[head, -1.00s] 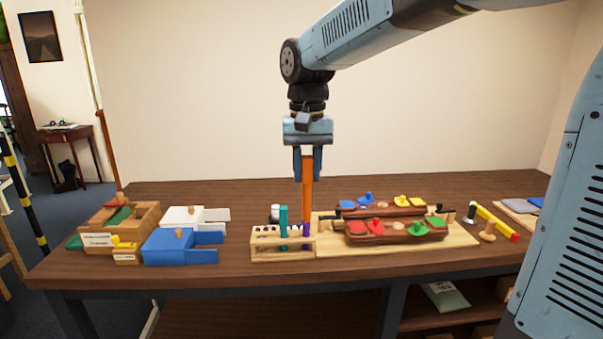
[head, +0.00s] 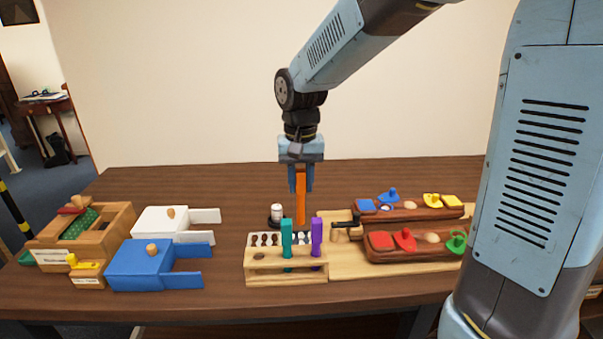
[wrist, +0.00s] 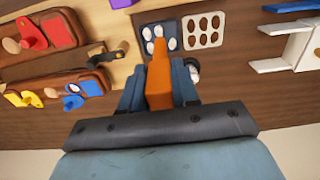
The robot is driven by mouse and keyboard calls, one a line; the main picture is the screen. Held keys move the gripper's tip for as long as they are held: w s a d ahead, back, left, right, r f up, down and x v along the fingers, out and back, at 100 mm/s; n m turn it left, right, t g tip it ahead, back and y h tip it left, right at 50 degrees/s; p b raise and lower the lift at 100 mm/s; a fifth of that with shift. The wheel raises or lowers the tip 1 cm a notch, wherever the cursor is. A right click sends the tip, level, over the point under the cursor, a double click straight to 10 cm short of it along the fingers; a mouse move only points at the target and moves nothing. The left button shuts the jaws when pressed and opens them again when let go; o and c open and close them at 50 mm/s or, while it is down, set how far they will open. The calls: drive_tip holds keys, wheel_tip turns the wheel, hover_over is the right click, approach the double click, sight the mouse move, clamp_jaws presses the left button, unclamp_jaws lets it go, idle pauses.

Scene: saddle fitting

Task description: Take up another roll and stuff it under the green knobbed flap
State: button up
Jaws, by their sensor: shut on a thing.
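My gripper (head: 301,186) is shut on an upright orange roll (head: 300,208), its upper end between the fingers. The roll also shows in the wrist view (wrist: 159,82). In the head view its lower end is behind the wooden rack (head: 287,270), so I cannot tell whether it touches anything. A teal roll (head: 287,240) and a purple roll (head: 317,238) stand in the rack. The green knobbed flap (head: 457,241) is on the front brown saddle block (head: 385,256), right of my gripper. My arm housing hides what is beyond it.
Red knobbed flap (head: 405,239), blue flap (head: 389,196) and yellow flap (head: 432,200) sit on the two saddle blocks. A black-handled wooden peg (head: 346,226) lies near their left ends. Blue (head: 140,265) and white (head: 165,224) boxes stand left. A small white-topped object (head: 277,214) stands behind the rack.

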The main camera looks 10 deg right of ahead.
sight(302, 208)
drive_tip(key=shift+w+d+f, duration=0.1)
drive_tip(key=shift+w+f, duration=0.05)
drive_tip(key=shift+f, duration=0.35)
drive_tip(key=shift+w+d+f, duration=0.1)
drive_tip(key=shift+f, duration=2.5)
drive_tip(key=shift+f, duration=1.05)
idle(0.3)
drive_tip(key=shift+r, duration=3.55)
